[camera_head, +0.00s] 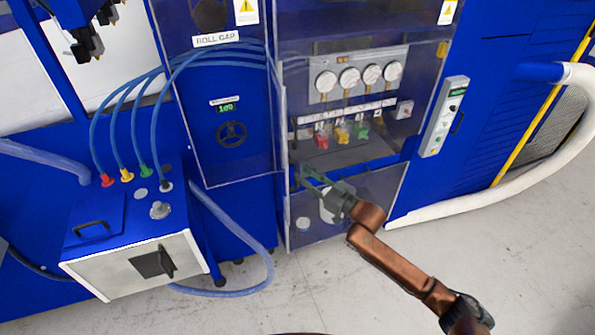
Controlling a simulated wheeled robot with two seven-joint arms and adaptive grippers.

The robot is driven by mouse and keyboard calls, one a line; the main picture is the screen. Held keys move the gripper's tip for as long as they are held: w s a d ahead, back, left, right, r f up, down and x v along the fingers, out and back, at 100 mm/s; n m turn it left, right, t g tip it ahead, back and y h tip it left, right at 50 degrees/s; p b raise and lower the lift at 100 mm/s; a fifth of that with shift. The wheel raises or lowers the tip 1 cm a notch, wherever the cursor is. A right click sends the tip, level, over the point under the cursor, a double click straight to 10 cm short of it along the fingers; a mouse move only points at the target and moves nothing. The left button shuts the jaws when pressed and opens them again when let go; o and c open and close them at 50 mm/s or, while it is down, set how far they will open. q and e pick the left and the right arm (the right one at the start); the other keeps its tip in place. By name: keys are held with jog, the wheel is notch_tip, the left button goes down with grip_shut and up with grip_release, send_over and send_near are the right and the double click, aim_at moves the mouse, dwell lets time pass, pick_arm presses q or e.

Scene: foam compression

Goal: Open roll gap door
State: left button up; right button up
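The roll gap door (200,150) is a clear panel with a dark edge, below the white "ROLL GAP" label (216,40). It appears closed over a green display (227,107) and a dark handwheel (231,134). To its right is another clear panel (365,195) in front of the gauges, with a dark upright handle (293,132) near its left edge. My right gripper (303,175) is below that handle, pointing left, with its fingers apart and nothing visible between them. It overlaps the clear panel; contact cannot be told. My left gripper is not in view.
Several gauges (349,78) and coloured valves (342,134) sit behind the right panel. A blue-white box (135,262) with hoses stands at left. A control box (443,117) and a white hose (520,195) are at right. The floor (335,285) in front is clear.

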jog(key=v, duration=0.7)
jog(key=shift+s+d, duration=0.2)
jog(key=shift+s, duration=0.05)
